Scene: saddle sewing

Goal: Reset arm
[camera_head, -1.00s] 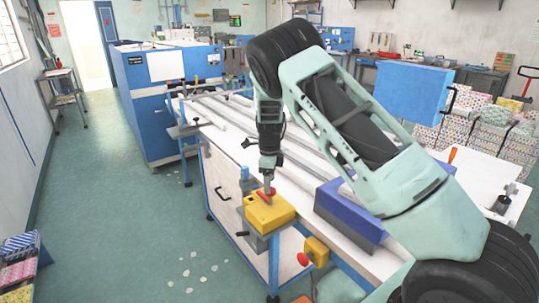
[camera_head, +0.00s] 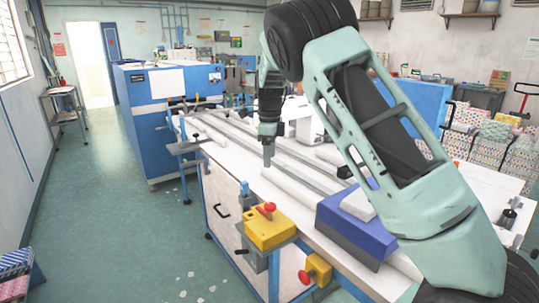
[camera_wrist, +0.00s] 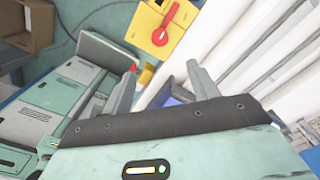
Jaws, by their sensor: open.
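My gripper (camera_head: 268,158) hangs from my raised arm above the near part of the long workbench (camera_head: 228,158). In the wrist view my gripper (camera_wrist: 163,78) is open, its two fingers apart with nothing between them. A yellow box with a red knob (camera_head: 268,226) is mounted at the bench's front left corner, below and apart from my gripper. The box also shows in the wrist view (camera_wrist: 160,27), beyond the fingertips, with its red lever facing up.
A blue and grey block (camera_head: 357,225) sits on the bench under my arm. A second yellow box with a red button (camera_head: 316,268) is on the bench front. A blue cabinet (camera_head: 150,135) stands behind.

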